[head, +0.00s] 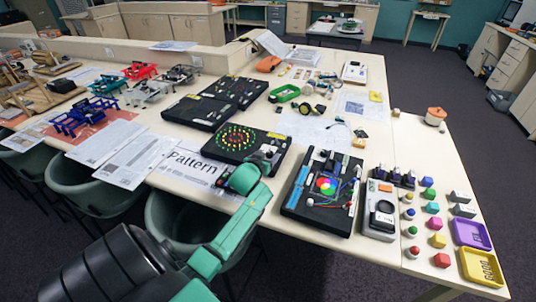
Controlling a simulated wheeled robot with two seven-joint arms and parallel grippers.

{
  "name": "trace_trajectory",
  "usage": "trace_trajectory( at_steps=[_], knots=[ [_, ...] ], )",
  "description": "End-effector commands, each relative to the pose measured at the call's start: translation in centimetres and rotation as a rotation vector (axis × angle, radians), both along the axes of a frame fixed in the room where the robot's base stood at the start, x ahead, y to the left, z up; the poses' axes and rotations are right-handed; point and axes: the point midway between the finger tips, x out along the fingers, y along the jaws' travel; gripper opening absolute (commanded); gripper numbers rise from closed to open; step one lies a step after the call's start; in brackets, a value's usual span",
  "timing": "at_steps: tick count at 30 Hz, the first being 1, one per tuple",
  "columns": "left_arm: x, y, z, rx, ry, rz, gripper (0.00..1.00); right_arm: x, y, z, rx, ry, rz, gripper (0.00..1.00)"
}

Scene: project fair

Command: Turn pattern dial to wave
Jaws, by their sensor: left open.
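A black panel (212,150) lies on the table with a ring of green, yellow and red lights (236,138) on it. A paper with the large word "Pattern" (190,163) lies just in front of it. Whether the fingers touch anything is too small to tell. My right gripper is out of view.
A black board with a colour wheel (326,185) and a grey device (379,211) stand to the right. More black panels (234,91) lie behind. Printed sheets (138,158) lie to the left. Coloured blocks and a yellow tray (481,268) are at the far right. Chairs (185,215) line the near edge.

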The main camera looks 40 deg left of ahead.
Motion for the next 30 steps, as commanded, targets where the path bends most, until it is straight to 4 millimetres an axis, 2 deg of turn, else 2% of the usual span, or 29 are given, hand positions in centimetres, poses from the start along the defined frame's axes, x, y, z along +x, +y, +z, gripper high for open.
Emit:
trace_trajectory(
  at_steps=[4, 11, 14, 16, 17, 25, 30],
  knots=[
    [1.1, 0.4, -0.5, 0.000, 0.001, 0.000, 0.67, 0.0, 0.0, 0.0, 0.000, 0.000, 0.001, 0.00],
    [1.2, 0.4, -0.6, -0.001, 0.001, -0.001, 0.67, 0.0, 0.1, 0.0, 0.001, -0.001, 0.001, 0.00],
    [1.2, 0.4, -0.6, 0.000, 0.001, -0.001, 0.33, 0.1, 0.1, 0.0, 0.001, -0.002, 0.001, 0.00],
    [1.2, 0.4, -0.6, 0.000, 0.002, -0.001, 0.06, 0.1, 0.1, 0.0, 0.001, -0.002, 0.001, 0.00],
    [1.2, 0.4, -0.6, 0.000, 0.002, -0.001, 0.00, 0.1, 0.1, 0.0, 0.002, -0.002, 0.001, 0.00],
    [1.2, 0.5, -0.5, 0.002, 0.003, -0.015, 0.00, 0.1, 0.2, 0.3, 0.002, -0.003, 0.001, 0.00],
    [1.1, 0.7, -0.3, 0.003, 0.005, -0.065, 0.00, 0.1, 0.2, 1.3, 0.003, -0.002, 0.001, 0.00]
  ],
)
